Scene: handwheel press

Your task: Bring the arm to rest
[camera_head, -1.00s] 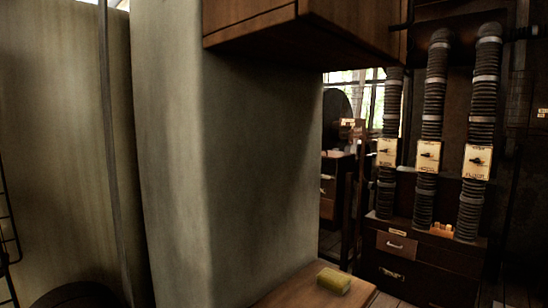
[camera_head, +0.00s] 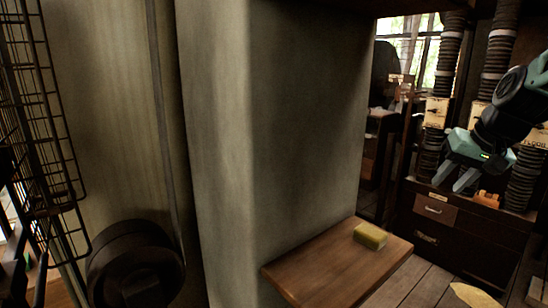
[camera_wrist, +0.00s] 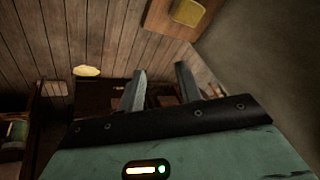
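My arm shows at the right of the head view, with a teal gripper (camera_head: 453,178) hanging in the air in front of the corrugated pipes and drawers. Its two fingers are spread apart, and the wrist view also shows the open fingers (camera_wrist: 160,88) with nothing held between them. The gripper is clear of the wooden shelf and the surfaces around it, as far as I can tell.
A wooden shelf (camera_head: 330,268) juts from the pale wall (camera_head: 285,120), with a yellow block (camera_head: 370,236) on it. Dark drawers (camera_head: 435,210) stand at right. A wire rack (camera_head: 45,110) and a dark round wheel (camera_head: 135,265) are at left. A yellowish flat thing (camera_head: 474,296) lies on the plank floor.

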